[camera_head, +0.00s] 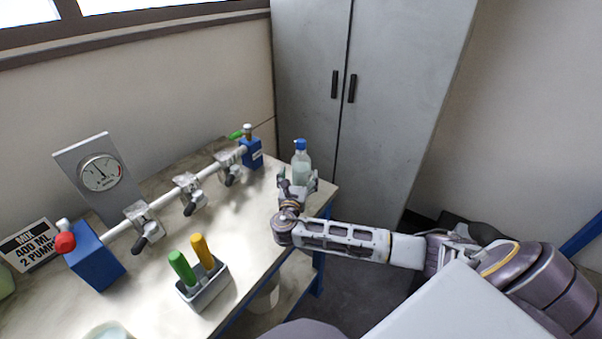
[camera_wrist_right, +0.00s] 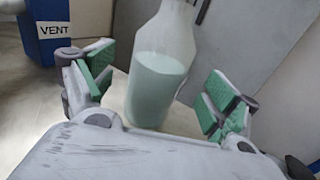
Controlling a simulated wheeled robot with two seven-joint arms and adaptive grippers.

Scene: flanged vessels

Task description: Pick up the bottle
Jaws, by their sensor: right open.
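The bottle (camera_head: 301,163) is clear with a blue cap and pale liquid inside. It stands upright near the far right corner of the workbench. My right gripper (camera_head: 298,184) is at the bottle, with its fingers on either side. In the right wrist view the bottle (camera_wrist_right: 162,75) stands between the green-padded fingers of the right gripper (camera_wrist_right: 160,92), which are spread wide with gaps on both sides. The bottle's cap is outside that view. My left gripper is not in view.
A pipe with several clamps (camera_head: 188,187) runs along the bench between blue blocks; the far block (camera_head: 252,153) is close left of the bottle. A holder (camera_head: 204,288) with green and yellow handles stands at the front. A grey cabinet (camera_head: 385,90) stands behind the bench.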

